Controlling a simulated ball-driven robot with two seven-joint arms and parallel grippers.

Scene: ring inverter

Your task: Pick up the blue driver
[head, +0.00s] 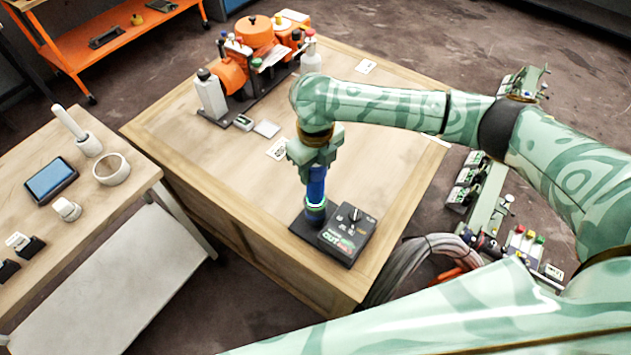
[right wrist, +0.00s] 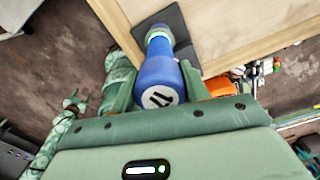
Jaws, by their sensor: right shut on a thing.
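The blue driver (head: 316,188) stands upright on the wooden table, with its green-ringed lower end at a dark base plate. In the right wrist view the driver (right wrist: 158,80) lies between the fingers, its round marked end towards the camera. My right gripper (head: 314,165) is shut on the upper part of the driver from above. Its fingers (right wrist: 156,88) show on both sides of the blue body. Whether the lower end touches the base is hard to tell. My left gripper does not show.
A black control box (head: 348,234) stands right beside the driver. An orange machine (head: 255,60) stands at the table's back, with small cards in front of it. A side bench (head: 120,190) at left holds a tablet (head: 51,181) and a round cup (head: 111,169). The table's left middle is clear.

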